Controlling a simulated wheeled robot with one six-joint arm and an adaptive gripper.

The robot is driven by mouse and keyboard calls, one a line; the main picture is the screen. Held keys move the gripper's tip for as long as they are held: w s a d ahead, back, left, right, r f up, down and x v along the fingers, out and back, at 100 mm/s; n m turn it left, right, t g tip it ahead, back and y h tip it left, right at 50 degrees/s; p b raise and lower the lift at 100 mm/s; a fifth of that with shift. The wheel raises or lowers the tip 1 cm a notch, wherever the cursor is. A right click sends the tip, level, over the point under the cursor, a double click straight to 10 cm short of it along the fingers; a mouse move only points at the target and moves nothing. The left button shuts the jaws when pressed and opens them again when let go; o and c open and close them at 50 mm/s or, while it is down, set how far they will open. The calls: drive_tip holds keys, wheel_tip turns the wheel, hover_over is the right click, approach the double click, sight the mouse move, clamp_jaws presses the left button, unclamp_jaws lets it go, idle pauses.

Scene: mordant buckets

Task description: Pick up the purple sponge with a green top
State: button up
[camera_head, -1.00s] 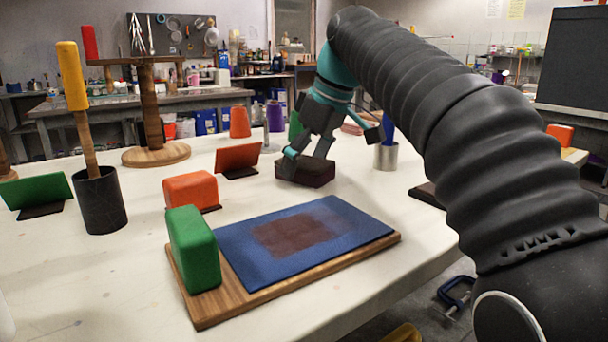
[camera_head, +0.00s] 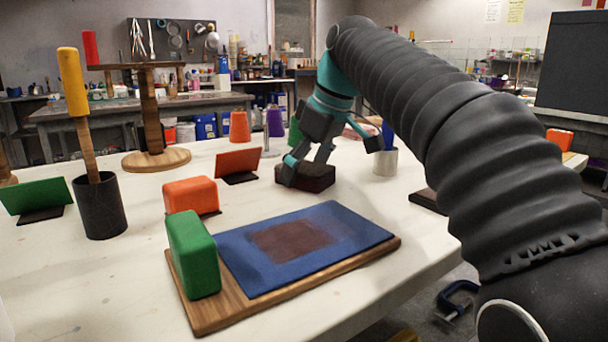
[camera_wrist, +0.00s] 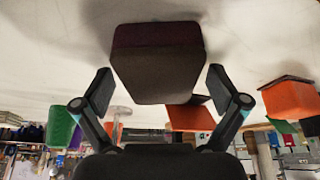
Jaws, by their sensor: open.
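A dark block (camera_head: 316,180) lies on the white table, with a maroon-purple part and a dark brownish face; it is the closest match to the purple sponge. No clearly green top shows on it. In the wrist view the block (camera_wrist: 158,75) sits centred beyond and between the spread fingers. My gripper (camera_head: 307,162) is open, pointing down at the block, with its fingertips close over it; I cannot tell whether they touch it. It also shows in the wrist view (camera_wrist: 160,84), with a gap on each side of the block.
An orange block (camera_head: 191,195), an orange-red panel (camera_head: 238,163) and a metal cup (camera_head: 385,161) with a blue handle stand around. In front lies a wooden board (camera_head: 350,259) with a blue mat (camera_head: 268,276) and a green block (camera_head: 193,254).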

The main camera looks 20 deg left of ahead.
sight(305, 166)
drive_tip(key=c, duration=0.9)
drive_tip(key=shift+o, duration=0.2)
wheel_tip(305, 166, up, 4)
drive_tip(key=shift+r+p, duration=0.25)
drive_tip(key=shift+p, duration=0.8)
drive_tip(key=d+r+p, duration=0.1)
drive_tip(key=d+r, duration=0.2)
drive_tip(key=d, duration=0.3)
drive_tip(key=w+d+r+p, duration=0.1)
drive_tip(key=d+r, duration=0.3)
drive_tip(key=d, duration=0.1)
drive_tip(key=shift+w+d, duration=0.15)
drive_tip(key=shift+d, duration=0.2)
drive_tip(key=shift+c, duration=1.4)
